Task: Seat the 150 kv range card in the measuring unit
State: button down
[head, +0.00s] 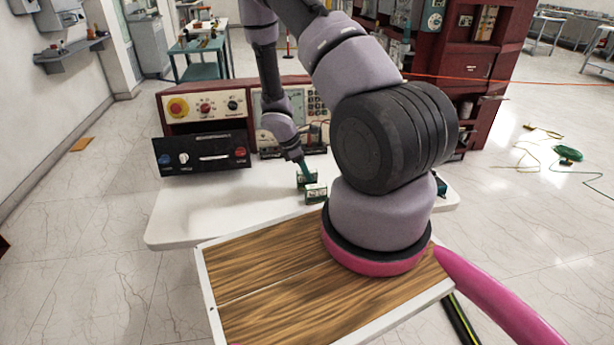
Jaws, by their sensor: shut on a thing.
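Small green range cards with pale labels are on the white bench. My gripper (302,167) reaches down onto the rear card (307,179) and is shut on it; the fingertips are small here. A second green card (315,194) stands just in front of it, and I cannot tell whether the two touch. Part of another green piece (441,187) shows at the right behind my arm. The labels are too small to read, so I cannot tell which card is 150 kV. A black unit (203,153) with knobs and a pale slot-like strip, likely the measuring unit, stands at the bench's left rear.
A red console (205,107) with an emergency button and dials stands behind the black unit. The white bench (190,213) is clear at the left front. A wood-topped surface (270,290) lies nearest me. My arm hides the bench's right middle.

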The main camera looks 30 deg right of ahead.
jog(key=shift+f, duration=0.55)
jog(key=c, duration=0.6)
grip_release()
jog(key=shift+f, duration=0.1)
jog(key=v, duration=1.2)
jog(key=shift+r, duration=0.25)
